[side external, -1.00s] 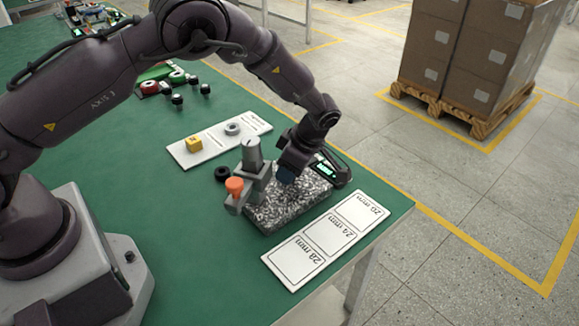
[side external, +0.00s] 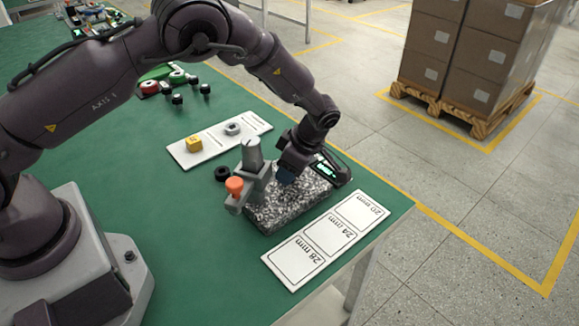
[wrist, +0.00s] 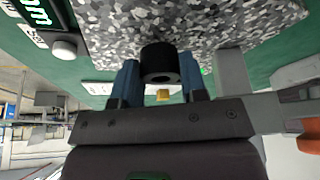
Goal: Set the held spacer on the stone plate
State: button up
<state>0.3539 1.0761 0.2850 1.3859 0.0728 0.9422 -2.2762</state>
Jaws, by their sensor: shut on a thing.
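My gripper (side external: 284,184) is low over the speckled stone plate (side external: 290,208) in the side view. In the wrist view, the two blue fingers of my gripper (wrist: 160,80) are shut on a black ring-shaped spacer (wrist: 160,62), one finger on each side. The stone plate (wrist: 210,25) fills the top of that view behind the spacer. I cannot tell whether the spacer touches the plate. In the side view the spacer is hidden by the gripper.
A grey gauge stand (side external: 253,160) with an orange knob (side external: 235,186) stands close left of my gripper. A display unit (side external: 330,169) sits at right. A white card marked 20, 24 and 28 mm (side external: 327,238) lies in front.

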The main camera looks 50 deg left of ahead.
jog(key=shift+f, duration=0.45)
dwell(0.3)
dwell(0.3)
jog(key=o, duration=1.4)
jog(key=shift+a+r, duration=0.1)
jog(key=shift+r, duration=3.45)
